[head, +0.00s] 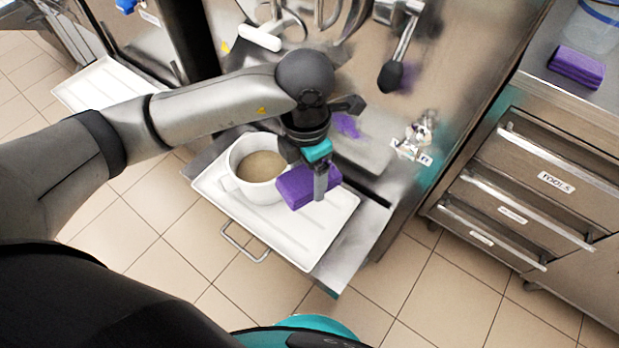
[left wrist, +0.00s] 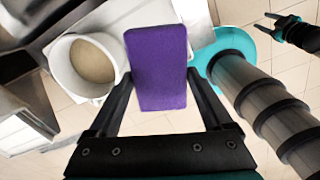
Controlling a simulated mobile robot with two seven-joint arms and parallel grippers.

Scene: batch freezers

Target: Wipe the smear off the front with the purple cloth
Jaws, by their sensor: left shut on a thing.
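My left gripper (head: 321,180) is shut on the purple cloth (head: 297,188), a thick folded block, and holds it over the white tray, right of a white pot. In the left wrist view the cloth (left wrist: 158,68) sits between the two dark fingers. The freezer's steel front (head: 455,65) stands behind the gripper. A purple patch (head: 347,125) shows on the steel beyond the gripper; I cannot tell whether it is a reflection or a mark. I cannot make out a clear smear. My right gripper (left wrist: 262,20) is open and empty in the left wrist view, outside the head view.
The white pot (head: 240,186) holds a beige mix and stands on the white tray (head: 325,228). A lever with a black knob (head: 391,75) juts from the front. A second purple cloth (head: 577,67) lies on the counter at right, above labelled drawers (head: 540,180). Tiled floor is clear in front.

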